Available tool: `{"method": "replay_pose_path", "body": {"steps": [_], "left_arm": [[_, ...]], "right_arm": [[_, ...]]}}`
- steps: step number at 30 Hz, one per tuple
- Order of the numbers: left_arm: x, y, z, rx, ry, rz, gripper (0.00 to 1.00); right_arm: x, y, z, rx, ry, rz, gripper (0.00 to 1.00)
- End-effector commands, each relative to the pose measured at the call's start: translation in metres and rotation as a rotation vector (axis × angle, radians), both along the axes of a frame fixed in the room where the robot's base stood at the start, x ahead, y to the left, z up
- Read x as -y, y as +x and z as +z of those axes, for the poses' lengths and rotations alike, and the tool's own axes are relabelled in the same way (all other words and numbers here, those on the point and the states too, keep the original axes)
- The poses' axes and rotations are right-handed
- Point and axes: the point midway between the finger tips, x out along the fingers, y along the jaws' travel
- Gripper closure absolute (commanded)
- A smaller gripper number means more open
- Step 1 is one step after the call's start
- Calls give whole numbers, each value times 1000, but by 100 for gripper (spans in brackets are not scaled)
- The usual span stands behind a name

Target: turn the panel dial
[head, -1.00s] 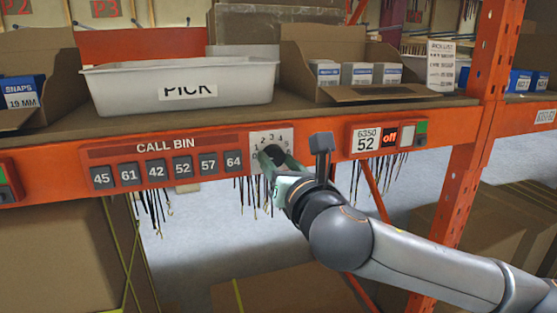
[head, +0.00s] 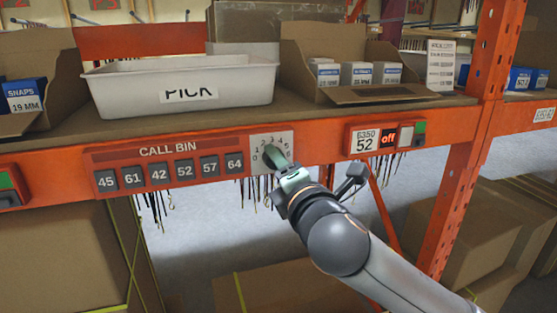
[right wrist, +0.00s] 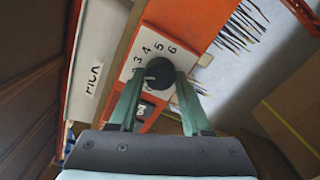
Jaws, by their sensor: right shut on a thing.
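The panel dial is a black round knob (right wrist: 160,75) on a white plate with numbers around it. In the right wrist view the knob sits between the two green fingers of my right gripper (right wrist: 157,88), which is shut on it. In the head view the white dial plate (head: 285,140) is on the orange shelf beam, right of the call bin buttons, and my right gripper (head: 278,160) reaches it from below right. The gripper hides most of the knob there, and the number its pointer faces is hard to read. My left gripper is not in view.
The orange call bin panel (head: 165,150) has several numbered grey buttons. A white PICK tray (head: 180,105) and open cardboard boxes (head: 350,95) stand on the shelf above. Dark cords hang below the beam.

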Motion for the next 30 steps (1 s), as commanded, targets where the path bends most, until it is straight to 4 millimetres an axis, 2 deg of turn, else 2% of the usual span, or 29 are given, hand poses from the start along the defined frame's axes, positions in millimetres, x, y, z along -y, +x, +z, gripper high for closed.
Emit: {"method": "replay_pose_path", "body": {"steps": [18, 30], "left_arm": [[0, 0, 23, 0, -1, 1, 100], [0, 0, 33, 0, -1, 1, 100]], "right_arm": [[0, 0, 1, -183, 554, -1, 100], [0, 0, 0, -263, 804, -1, 100]]}}
